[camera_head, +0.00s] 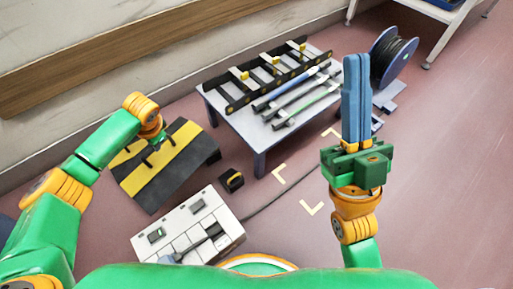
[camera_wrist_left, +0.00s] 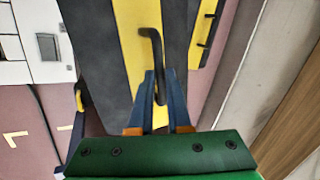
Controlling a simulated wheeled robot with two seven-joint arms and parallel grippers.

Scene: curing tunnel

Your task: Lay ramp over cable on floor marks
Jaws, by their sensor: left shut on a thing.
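The ramp (camera_head: 190,160), dark grey with yellow bands, lies at the left near the wall. It also fills the upper middle of the left wrist view (camera_wrist_left: 100,45). My left gripper (camera_wrist_left: 160,85) is shut on a black bent handle (camera_wrist_left: 154,48) on the ramp's yellow band; in the head view the arm partly covers this spot. The dark cable (camera_head: 278,193) runs across the floor from the white cabinet toward the right. Pale yellow corner marks (camera_head: 279,172) (camera_head: 312,208) (camera_head: 331,132) lie around it. My right gripper (camera_head: 357,62) is raised and empty, its blue fingers together, covering some floor.
The white cabinet (camera_head: 172,225) stands in front of the ramp. A small black and yellow block (camera_head: 231,181) sits between the cabinet and the low table (camera_head: 257,138), which carries a rack and bars. A cable reel (camera_head: 392,58) stands behind my right gripper. The right floor is clear.

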